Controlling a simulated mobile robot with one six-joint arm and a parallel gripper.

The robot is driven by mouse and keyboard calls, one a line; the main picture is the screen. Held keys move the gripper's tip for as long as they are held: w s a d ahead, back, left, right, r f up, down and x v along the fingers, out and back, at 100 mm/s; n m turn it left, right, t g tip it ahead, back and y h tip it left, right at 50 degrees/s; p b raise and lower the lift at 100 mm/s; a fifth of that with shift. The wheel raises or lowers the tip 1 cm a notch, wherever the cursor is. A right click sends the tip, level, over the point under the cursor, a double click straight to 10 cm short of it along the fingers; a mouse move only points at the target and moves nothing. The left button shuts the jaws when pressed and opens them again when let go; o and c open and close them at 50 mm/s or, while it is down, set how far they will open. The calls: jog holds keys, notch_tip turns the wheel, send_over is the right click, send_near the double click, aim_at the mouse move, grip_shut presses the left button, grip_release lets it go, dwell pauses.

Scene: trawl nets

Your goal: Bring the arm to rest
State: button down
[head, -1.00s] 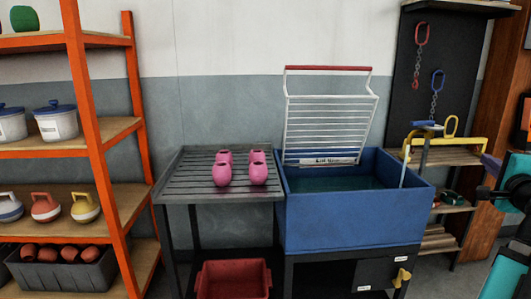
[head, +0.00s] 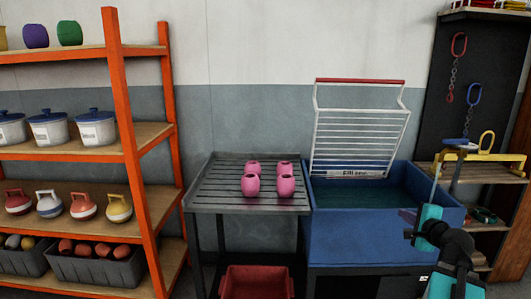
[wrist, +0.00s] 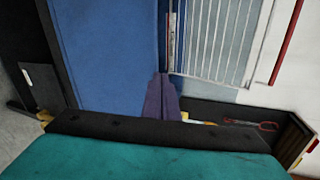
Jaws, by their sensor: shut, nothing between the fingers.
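My gripper (head: 407,216) shows at the right of the head view, in front of the right part of the blue tank. Its purple fingers are together with nothing between them. In the wrist view the purple fingers (wrist: 161,95) point up the picture, over the edge of the blue tank (wrist: 105,50). My teal and black arm reaches up from the lower right of the head view. The fingers appear clear of the tank, but the exact gap cannot be told.
The blue tank (head: 350,235) holds dark water, with a white wire rack (head: 360,130) raised behind it. Several pink floats stand on a slatted grey table (head: 215,193), above a red bin (head: 257,284). Orange shelving (head: 128,130) stands left; a tool board (head: 455,135) hangs right.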

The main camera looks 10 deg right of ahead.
jog(key=w+a+f, duration=0.1)
jog(key=a+f, duration=0.2)
jog(key=w+a+f+n+g+y+p, duration=0.1)
jog(key=w+a+f, duration=0.1)
jog(key=a+f, duration=0.1)
jog(key=w+a+f+y, duration=0.1)
jog(key=a+f, duration=0.2)
jog(key=shift+w+p, duration=0.35)
jog(key=s+a+f+n+g+y+p, duration=0.2)
jog(key=s+a+f+n+g+p, duration=0.15)
jog(key=a+f, duration=1)
jog(key=s+a+f+n+g+y+p, duration=0.2)
jog(key=a+f+n+g+y, duration=0.15)
jog(key=a+f, duration=0.95)
jog(key=s+a+f+n+g+h+p, duration=0.1)
jog(key=s+a+f+n+g, duration=0.25)
jog(key=s+a+f, duration=0.4)
jog(key=s+a+f+n+g+p, duration=0.25)
jog(key=s+a+f+g, duration=0.2)
jog(key=s, duration=0.65)
jog(key=s+d+f+n+g+h, duration=0.1)
jog(key=s+d+n, duration=0.1)
jog(key=s+n, duration=0.2)
jog(key=s+d+f+n+g+h, duration=0.2)
jog(key=s+n, duration=0.2)
jog(key=s, duration=0.5)
jog(key=shift+s+d, duration=0.25)
jog(key=shift+s, duration=0.05)
